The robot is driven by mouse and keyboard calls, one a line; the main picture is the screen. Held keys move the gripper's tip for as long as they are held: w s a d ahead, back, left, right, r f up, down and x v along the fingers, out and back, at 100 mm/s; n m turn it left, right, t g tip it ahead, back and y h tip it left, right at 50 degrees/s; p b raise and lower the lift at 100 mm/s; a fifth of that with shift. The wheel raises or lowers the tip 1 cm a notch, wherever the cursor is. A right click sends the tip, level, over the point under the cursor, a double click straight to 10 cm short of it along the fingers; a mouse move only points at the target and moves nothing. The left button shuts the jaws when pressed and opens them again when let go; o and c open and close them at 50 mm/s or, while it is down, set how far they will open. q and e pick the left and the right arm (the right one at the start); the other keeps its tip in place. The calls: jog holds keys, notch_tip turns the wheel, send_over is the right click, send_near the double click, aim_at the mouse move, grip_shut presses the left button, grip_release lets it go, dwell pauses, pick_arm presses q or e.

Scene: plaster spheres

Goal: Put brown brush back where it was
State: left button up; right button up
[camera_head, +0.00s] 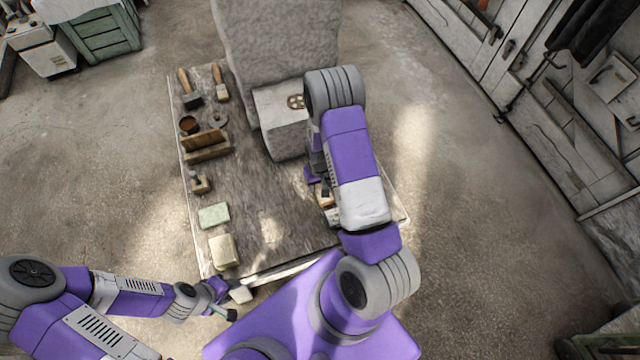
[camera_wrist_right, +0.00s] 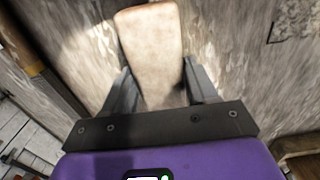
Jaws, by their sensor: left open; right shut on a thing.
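My right gripper (camera_wrist_right: 155,92) is shut on a pale brown, smooth, block-like piece (camera_wrist_right: 152,45), which sits between its two fingers in the right wrist view. I cannot tell for sure whether this is the brown brush. In the head view my right arm covers most of that gripper over the right side of the table. Two brushes with wooden handles lie at the table's far left: one with dark bristles (camera_head: 189,90) and one with paler bristles (camera_head: 220,85). My left gripper (camera_head: 231,302) is open and low, at the table's near edge.
The wooden table (camera_head: 240,190) also holds a stone block (camera_head: 280,115), a brown cup (camera_head: 188,124), a wooden rack (camera_head: 207,147), a green block (camera_head: 213,215) and a cream block (camera_head: 223,250). The table's middle is mostly clear. Cabinets (camera_head: 560,120) stand at the right.

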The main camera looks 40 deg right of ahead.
jog(key=shift+r, duration=0.15)
jog(key=o, duration=0.5)
jog(key=shift+f, duration=0.25)
jog(key=o, duration=0.4)
jog(key=shift+o, duration=0.2)
jog(key=shift+r, duration=0.1)
notch_tip(320, 180, up, 12)
jog(key=p, duration=0.4)
jog(key=s+a+f, duration=0.2)
jog(key=a, duration=0.2)
jog(key=s+a+f+y, duration=0.1)
jog(key=s+a+f, duration=0.1)
jog(key=a, duration=0.3)
jog(key=s+a+f+n+y, duration=0.1)
jog(key=s+a+f, duration=0.1)
jog(key=a+f, duration=0.1)
jog(key=shift+s+a+b, duration=0.2)
jog(key=shift+a+b, duration=0.1)
jog(key=shift+a, duration=0.45)
jog(key=s+a, duration=0.1)
jog(key=a, duration=0.1)
jog(key=s+a+y, duration=0.1)
jog(key=s+a, duration=0.1)
jog(key=a, duration=0.1)
jog(key=s+a+y, duration=0.1)
jog(key=a, duration=0.2)
jog(key=shift+s+a+f+t, duration=0.15)
jog(key=shift+s+a+t, duration=0.15)
jog(key=shift+s, duration=0.1)
